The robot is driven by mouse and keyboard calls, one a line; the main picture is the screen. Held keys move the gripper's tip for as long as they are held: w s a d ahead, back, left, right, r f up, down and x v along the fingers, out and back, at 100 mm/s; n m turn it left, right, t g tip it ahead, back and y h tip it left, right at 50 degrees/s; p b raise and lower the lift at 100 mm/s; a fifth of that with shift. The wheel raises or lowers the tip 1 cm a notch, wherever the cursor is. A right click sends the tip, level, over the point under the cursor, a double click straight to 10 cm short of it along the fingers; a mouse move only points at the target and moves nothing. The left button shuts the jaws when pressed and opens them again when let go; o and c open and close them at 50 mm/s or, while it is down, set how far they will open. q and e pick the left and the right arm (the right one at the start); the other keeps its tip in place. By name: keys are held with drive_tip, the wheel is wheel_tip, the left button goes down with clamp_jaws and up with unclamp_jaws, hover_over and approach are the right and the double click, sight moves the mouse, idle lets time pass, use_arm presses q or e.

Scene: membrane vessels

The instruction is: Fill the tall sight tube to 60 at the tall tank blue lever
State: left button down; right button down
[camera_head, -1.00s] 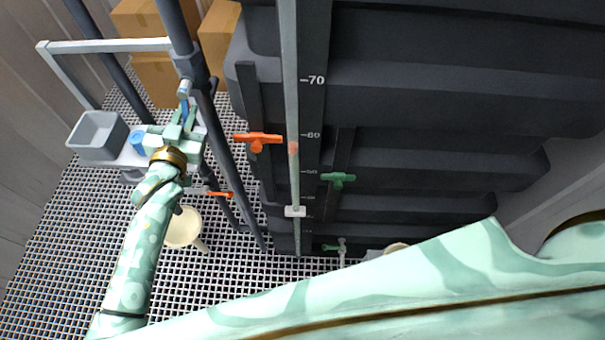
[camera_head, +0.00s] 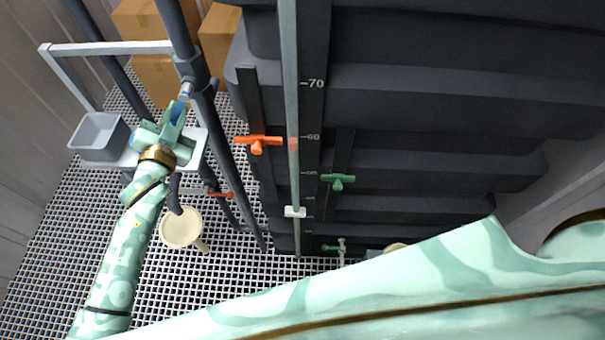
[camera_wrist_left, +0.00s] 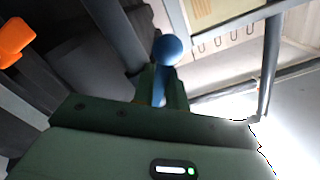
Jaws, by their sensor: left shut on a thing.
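The tall sight tube (camera_head: 291,95) stands upright against the dark tank, beside a printed scale showing 70, 60 and lower marks. A white clip (camera_head: 295,212) is lower on the tube. My left gripper (camera_head: 176,112) is shut on the blue lever, mostly hidden between its fingers in the head view. In the left wrist view, the blue lever's round knob (camera_wrist_left: 168,50) sticks out past the fingertips (camera_wrist_left: 160,85). My right gripper is out of view.
Orange handles (camera_head: 258,141) and green handles (camera_head: 338,181) stick out by the tank. A grey bin (camera_head: 98,132) sits left of my left gripper. Dark pipes (camera_head: 222,150) run close on its right. Cartons (camera_head: 218,38) stand behind, above a grated floor.

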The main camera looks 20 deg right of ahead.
use_arm(q)
drive_tip(key=m, duration=0.1)
drive_tip(key=a+r+m, duration=0.1)
drive_tip(key=m, duration=0.1)
drive_tip(key=shift+w+a+p, duration=0.15)
drive_tip(key=shift+a+p, duration=0.05)
drive_tip(key=shift+p, duration=0.1)
drive_tip(key=m, duration=0.1)
drive_tip(key=r+m+p, duration=0.1)
drive_tip(key=a+r+m, duration=0.1)
drive_tip(key=shift+w+m, duration=0.25)
drive_tip(key=shift+m, duration=0.15)
drive_tip(key=m, duration=0.1)
drive_tip(key=r+m+p, duration=0.1)
drive_tip(key=m, duration=0.1)
drive_tip(key=r+m+p, duration=0.1)
drive_tip(key=shift+w+a+r+m, duration=0.1)
drive_tip(key=shift+a+r+m, duration=0.1)
drive_tip(key=shift+a+m, duration=0.1)
drive_tip(key=c, duration=1.5)
unclamp_jaws()
drive_tip(key=shift+o, duration=0.6)
drive_tip(key=shift+a, duration=0.2)
